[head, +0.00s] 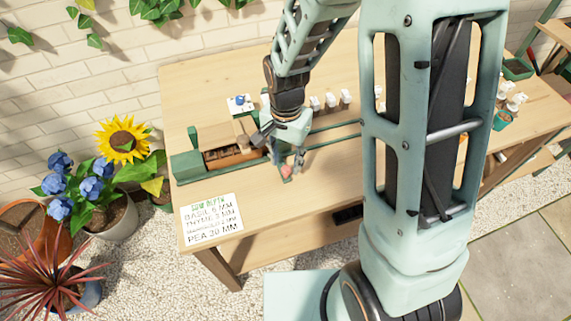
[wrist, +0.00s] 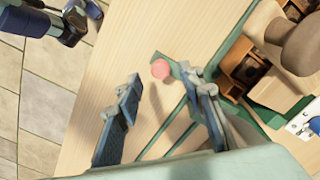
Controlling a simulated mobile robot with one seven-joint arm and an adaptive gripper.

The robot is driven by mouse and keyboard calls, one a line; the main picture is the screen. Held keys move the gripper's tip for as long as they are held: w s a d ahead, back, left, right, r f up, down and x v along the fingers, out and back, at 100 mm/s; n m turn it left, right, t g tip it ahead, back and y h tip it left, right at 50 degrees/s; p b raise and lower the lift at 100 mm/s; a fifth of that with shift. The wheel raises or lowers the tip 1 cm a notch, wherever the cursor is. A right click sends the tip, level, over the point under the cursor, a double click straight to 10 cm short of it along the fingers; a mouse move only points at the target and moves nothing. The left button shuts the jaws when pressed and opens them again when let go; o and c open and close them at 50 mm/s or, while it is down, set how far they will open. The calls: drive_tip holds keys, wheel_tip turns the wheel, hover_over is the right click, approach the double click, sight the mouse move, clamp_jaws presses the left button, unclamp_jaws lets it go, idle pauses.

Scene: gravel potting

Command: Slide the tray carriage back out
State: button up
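The tray carriage, with a brown celled tray (head: 225,157), sits at the left of the green rig on the table. The tray also shows in the wrist view (wrist: 243,66), partly covered by a wooden block with a round brown knob (wrist: 303,46). A pink ball-shaped knob (head: 287,170) is at the front right of the carriage; it shows clearly in the wrist view (wrist: 160,69), by a green bar. My gripper (head: 292,164) is open and empty over it. In the wrist view the knob appears between the two fingertips (wrist: 158,78); I cannot tell whether they touch it.
Green rails (head: 340,133) run right from the rig. Several small white items (head: 330,101) stand behind them. A sign with sowing depths (head: 212,218) lies at the front left. Potted flowers (head: 108,215) stand left of the table. The tabletop in front of the rails is clear.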

drive_tip(key=shift+f, duration=1.4)
clamp_jaws()
